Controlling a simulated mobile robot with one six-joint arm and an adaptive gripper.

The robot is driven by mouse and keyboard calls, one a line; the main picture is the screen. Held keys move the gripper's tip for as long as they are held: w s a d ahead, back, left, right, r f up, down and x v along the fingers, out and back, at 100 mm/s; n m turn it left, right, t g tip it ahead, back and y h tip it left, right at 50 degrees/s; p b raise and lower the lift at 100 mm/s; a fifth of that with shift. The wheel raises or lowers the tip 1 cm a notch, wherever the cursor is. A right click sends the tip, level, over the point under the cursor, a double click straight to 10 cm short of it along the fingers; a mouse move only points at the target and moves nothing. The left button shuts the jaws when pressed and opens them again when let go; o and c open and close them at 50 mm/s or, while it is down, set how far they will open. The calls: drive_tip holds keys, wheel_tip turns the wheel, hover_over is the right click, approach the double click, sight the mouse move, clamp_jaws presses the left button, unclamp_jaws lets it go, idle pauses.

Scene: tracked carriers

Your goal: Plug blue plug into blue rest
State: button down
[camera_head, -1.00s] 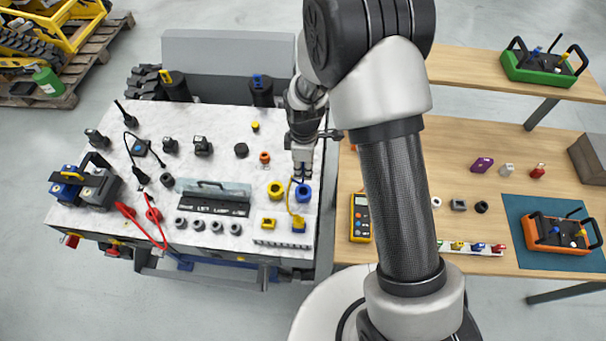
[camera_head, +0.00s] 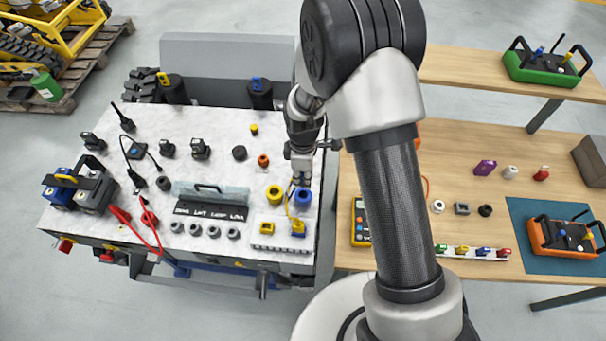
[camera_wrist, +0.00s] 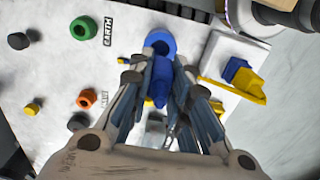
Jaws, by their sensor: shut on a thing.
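A blue plug (camera_wrist: 161,78) is between the fingers of my gripper (camera_wrist: 160,95) in the wrist view, and the gripper is shut on it. The blue ring-shaped rest (camera_wrist: 162,41) lies just beyond the plug's end, on the white bench top. Plug and ring overlap in the picture; I cannot tell if they touch. In the head view my gripper (camera_head: 302,180) hangs fingers down, just behind the blue ring (camera_head: 303,198). The plug is too small to make out clearly there.
A yellow-green ring (camera_head: 275,193) sits left of the blue one. A white block (camera_head: 282,236) with a blue and a yellow connector stands in front, with a yellow cable rising from it. An orange ring (camera_wrist: 87,100) is nearby. A wooden table (camera_head: 460,150) is to the right.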

sight(303, 189)
drive_tip(key=shift+f+b, duration=0.6)
drive_tip(key=shift+f, duration=0.55)
drive_tip(key=shift+f+b, duration=1.8)
drive_tip(key=shift+f, duration=0.45)
idle(0.6)
drive_tip(key=c, duration=1.4)
unclamp_jaws()
drive_tip(key=shift+r, duration=0.1)
wheel_tip(303, 189, up, 12)
drive_tip(key=shift+f, duration=0.1)
